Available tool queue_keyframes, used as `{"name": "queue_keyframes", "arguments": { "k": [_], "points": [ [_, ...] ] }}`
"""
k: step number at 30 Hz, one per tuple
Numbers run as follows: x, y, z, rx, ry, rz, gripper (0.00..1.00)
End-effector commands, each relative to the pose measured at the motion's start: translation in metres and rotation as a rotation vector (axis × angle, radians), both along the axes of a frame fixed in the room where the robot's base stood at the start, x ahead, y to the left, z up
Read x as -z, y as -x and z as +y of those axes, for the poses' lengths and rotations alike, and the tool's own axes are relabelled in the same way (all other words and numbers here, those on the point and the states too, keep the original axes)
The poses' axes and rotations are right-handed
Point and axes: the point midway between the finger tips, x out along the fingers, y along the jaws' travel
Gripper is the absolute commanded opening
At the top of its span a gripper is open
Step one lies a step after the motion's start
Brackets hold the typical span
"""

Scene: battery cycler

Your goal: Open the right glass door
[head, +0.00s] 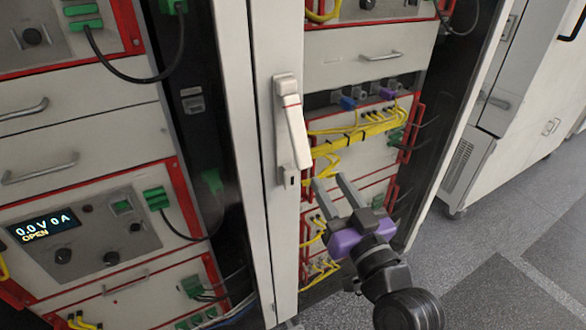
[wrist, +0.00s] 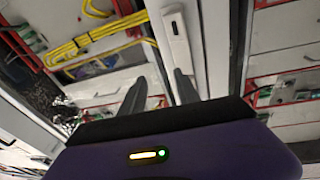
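The right glass door's white lever handle (head: 293,125) is on a pale vertical frame (head: 262,150) in the middle of the head view. The lever hangs down and slants slightly right, its lower end beside a small lock piece (head: 289,177). I cannot tell whether it is lifted off its plate. My gripper (head: 329,181) is open and empty, its fingertips just below and right of the lever's lower end. In the wrist view the handle (wrist: 177,35) lies beyond my fingertips (wrist: 160,78), nearer the right finger. The glass itself is hard to make out; the door looks shut.
Behind the right door are red-edged rack modules with yellow cables (head: 365,130). The left bay holds modules with a lit display (head: 43,226) and drawer handles. A white cabinet on casters (head: 480,150) stands at the right. Grey floor (head: 500,240) is free at lower right.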

Motion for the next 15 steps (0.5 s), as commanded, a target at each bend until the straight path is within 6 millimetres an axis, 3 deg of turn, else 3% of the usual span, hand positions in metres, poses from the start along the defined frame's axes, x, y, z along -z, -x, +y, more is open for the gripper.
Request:
{"name": "queue_keyframes", "arguments": {
  "k": [1,3,6,11,15],
  "points": [
    [0.000,-0.007,0.012,-0.041,0.028,0.015,0.38],
    [0.022,-0.006,0.029,-0.096,0.065,0.062,0.38],
    [0.036,-0.002,0.037,-0.134,0.105,0.091,0.38],
    [0.037,-0.010,0.043,-0.140,0.135,0.088,0.38],
    [0.035,-0.027,0.054,-0.139,0.134,0.088,0.38]
  ]
}}
